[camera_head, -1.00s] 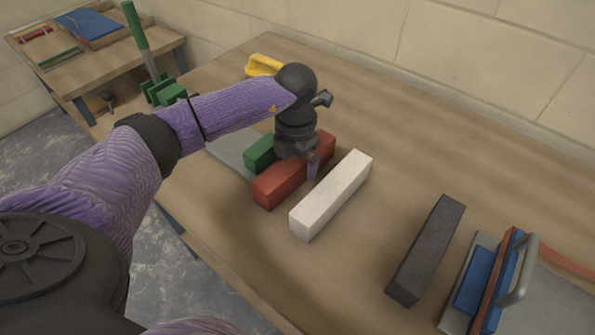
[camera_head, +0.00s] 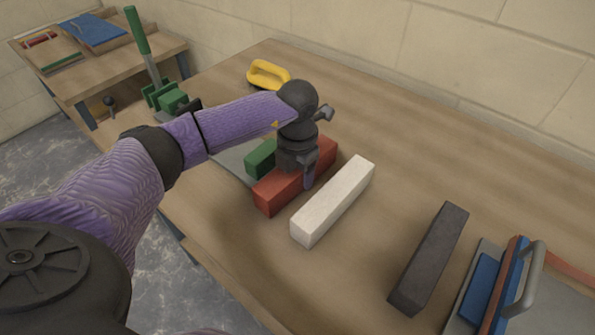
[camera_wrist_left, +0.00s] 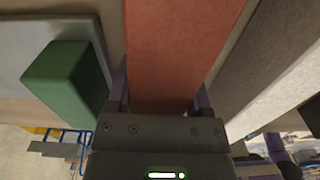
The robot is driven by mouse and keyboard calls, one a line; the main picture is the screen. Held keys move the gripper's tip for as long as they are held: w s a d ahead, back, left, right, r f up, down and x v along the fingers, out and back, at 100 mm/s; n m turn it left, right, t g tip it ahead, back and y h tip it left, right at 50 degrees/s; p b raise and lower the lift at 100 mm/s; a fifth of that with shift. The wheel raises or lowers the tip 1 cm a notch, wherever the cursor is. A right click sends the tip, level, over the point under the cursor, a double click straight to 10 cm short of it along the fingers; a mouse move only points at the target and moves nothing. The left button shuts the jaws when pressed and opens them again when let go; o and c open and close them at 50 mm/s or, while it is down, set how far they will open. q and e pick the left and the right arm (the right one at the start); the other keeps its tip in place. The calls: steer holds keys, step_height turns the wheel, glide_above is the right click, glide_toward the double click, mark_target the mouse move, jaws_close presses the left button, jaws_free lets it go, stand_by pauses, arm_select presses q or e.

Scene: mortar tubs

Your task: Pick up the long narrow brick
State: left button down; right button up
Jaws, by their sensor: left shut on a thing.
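A long narrow red brick (camera_head: 275,192) lies on the bench, between a shorter green block and a white brick. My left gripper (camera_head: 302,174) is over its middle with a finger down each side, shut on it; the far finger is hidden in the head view. In the left wrist view the red brick (camera_wrist_left: 182,45) runs between the two fingers of the left gripper (camera_wrist_left: 161,100). The brick looks to be still on the bench. My right gripper is in neither view.
The white brick (camera_head: 333,203) lies close on the right, the green block (camera_head: 260,158) close on the left. A dark grey brick (camera_head: 430,258) and a blue float (camera_head: 508,285) are farther right. A yellow handle (camera_head: 268,74) stands behind. Bench at back right is clear.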

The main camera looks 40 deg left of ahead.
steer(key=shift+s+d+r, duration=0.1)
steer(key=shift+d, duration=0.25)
